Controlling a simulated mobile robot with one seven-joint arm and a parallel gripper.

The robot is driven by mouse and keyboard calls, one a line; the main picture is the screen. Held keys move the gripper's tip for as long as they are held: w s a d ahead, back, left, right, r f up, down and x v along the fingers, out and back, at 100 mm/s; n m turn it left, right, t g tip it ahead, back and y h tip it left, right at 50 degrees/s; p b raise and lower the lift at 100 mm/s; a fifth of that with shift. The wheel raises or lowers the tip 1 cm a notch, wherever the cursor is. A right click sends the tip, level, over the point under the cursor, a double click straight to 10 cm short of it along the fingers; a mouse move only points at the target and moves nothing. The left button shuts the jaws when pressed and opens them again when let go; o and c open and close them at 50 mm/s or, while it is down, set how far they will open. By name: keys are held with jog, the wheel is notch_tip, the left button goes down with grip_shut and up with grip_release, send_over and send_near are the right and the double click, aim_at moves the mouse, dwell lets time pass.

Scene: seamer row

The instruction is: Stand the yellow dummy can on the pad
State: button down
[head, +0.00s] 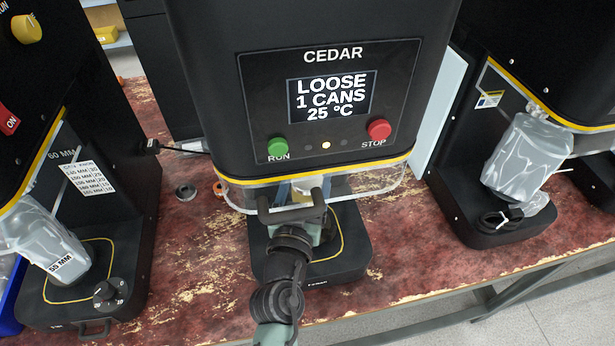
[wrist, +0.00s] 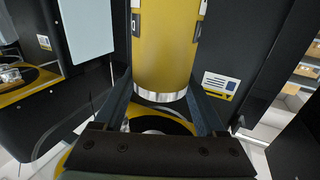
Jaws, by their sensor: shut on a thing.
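The yellow dummy can (wrist: 166,45) fills the upper middle of the wrist view, with a silver band at its lower edge. My gripper (wrist: 166,70) is shut on it, one finger along each side. My arm and the clear guard mostly hide the can there.
The CEDAR seamer's panel (head: 330,100) reads LOOSE, 1 CANS, 25 °C. A clear guard (head: 375,185) surrounds the working space closely. Other seamers with plastic-wrapped heads (head: 527,158) stand left and right.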

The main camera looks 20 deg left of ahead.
jog(key=shift+c, duration=2.1)
grip_release()
jog(key=shift+f, duration=0.15)
jog(key=o, duration=0.4)
jog(key=shift+s, duration=0.1)
jog(key=shift+r+b+v, duration=0.2)
jog(key=shift+b+v, duration=1.55)
jog(key=shift+v, duration=4.2)
